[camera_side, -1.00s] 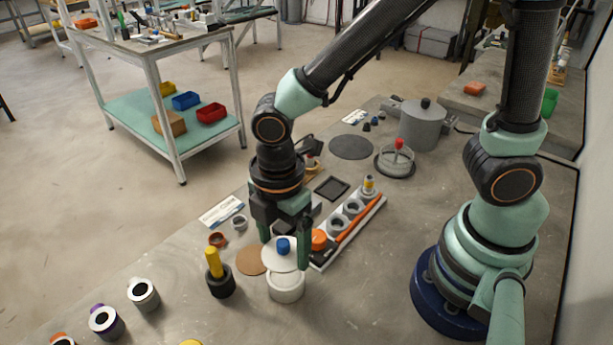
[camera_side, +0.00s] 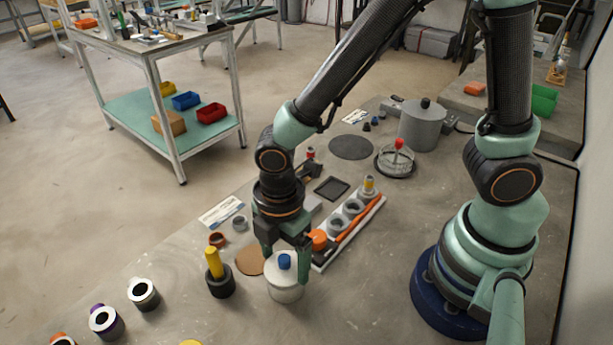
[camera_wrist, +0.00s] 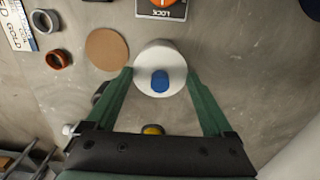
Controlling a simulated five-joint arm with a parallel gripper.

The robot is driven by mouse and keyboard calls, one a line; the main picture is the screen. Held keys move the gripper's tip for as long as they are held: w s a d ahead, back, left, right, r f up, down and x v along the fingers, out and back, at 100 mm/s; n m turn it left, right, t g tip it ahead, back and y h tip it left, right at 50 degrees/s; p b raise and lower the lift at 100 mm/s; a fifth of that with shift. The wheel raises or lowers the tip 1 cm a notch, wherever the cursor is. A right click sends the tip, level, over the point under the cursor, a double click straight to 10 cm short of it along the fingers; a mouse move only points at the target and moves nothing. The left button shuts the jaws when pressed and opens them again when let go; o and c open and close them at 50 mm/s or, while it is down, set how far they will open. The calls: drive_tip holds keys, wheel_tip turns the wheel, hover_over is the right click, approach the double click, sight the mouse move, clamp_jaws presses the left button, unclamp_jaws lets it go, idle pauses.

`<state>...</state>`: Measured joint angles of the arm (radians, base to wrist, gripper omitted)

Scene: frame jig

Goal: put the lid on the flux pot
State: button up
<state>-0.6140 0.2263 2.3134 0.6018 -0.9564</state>
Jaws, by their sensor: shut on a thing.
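The flux pot (camera_side: 285,291) is a squat white pot standing on the bench at the front middle in the side view. Its white round lid (camera_side: 273,265) with a blue knob (camera_side: 284,261) lies level at the pot's mouth; I see no clear gap between them. My gripper (camera_side: 285,258) points down with its green fingers on both sides of the lid, shut on it. In the wrist view the lid (camera_wrist: 160,56) sits between my fingertips (camera_wrist: 160,72) and hides the pot below.
A black holder with a yellow handle (camera_side: 213,263) stands close left of the pot. A cork disc (camera_side: 250,262) lies just behind. A white rack with an orange knob (camera_side: 319,240) is close behind on the right. Bare bench lies in front and to the right.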

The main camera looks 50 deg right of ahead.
drive_tip(key=shift+f, duration=0.15)
idle(0.6)
drive_tip(key=shift+f, duration=0.55)
drive_tip(key=o, duration=1.1)
drive_tip(key=shift+r, duration=0.15)
drive_tip(key=shift+r, duration=0.6)
